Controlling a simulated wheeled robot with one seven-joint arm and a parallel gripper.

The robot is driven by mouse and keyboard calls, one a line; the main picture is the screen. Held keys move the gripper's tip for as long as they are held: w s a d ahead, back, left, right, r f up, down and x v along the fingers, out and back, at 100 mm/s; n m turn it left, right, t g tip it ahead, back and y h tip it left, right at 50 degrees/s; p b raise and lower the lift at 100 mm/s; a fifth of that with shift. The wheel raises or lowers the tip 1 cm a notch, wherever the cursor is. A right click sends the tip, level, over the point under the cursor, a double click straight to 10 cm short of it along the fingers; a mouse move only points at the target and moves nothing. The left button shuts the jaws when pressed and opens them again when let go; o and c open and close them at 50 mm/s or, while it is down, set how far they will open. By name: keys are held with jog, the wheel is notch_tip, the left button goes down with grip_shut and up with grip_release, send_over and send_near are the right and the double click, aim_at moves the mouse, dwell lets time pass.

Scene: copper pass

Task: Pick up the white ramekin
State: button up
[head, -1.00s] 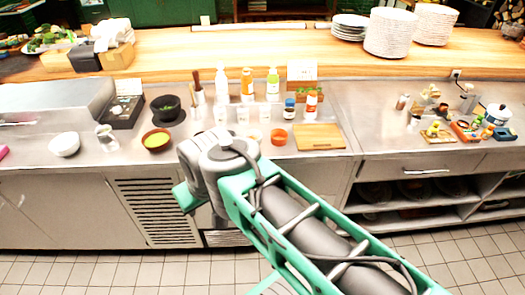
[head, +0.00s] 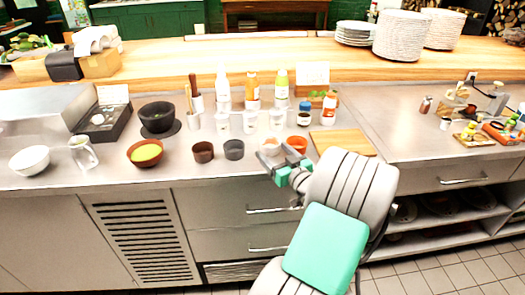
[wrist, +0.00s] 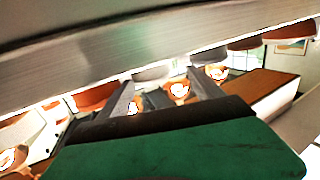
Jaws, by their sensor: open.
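The white ramekin (head: 270,146) stands on the steel counter in the head view, between a dark grey ramekin (head: 234,150) and an orange ramekin (head: 297,143). My gripper (head: 282,162) is at the counter's front edge, just in front of it, and hides its lower part. In the wrist view, which looks upside down, my open gripper (wrist: 160,84) has its two fingers apart. A pale grey-white shape, apparently the ramekin (wrist: 152,73), shows between the fingertips. Whether the fingers touch it I cannot tell.
A brown ramekin (head: 203,152) and an orange bowl (head: 146,153) with yellow contents stand to the left. A cutting board (head: 342,143) lies to the right. Glasses and bottles (head: 252,90) stand behind. The steel counter edge (wrist: 120,55) runs close to my gripper.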

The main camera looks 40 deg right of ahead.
aim_at(270, 149)
jog(key=p+x, duration=0.1)
jog(key=x, duration=0.4)
jog(key=shift+w+f, duration=0.2)
jog(key=shift+c, duration=0.5)
jog(key=c, duration=1.1)
jog(key=shift+r, duration=0.2)
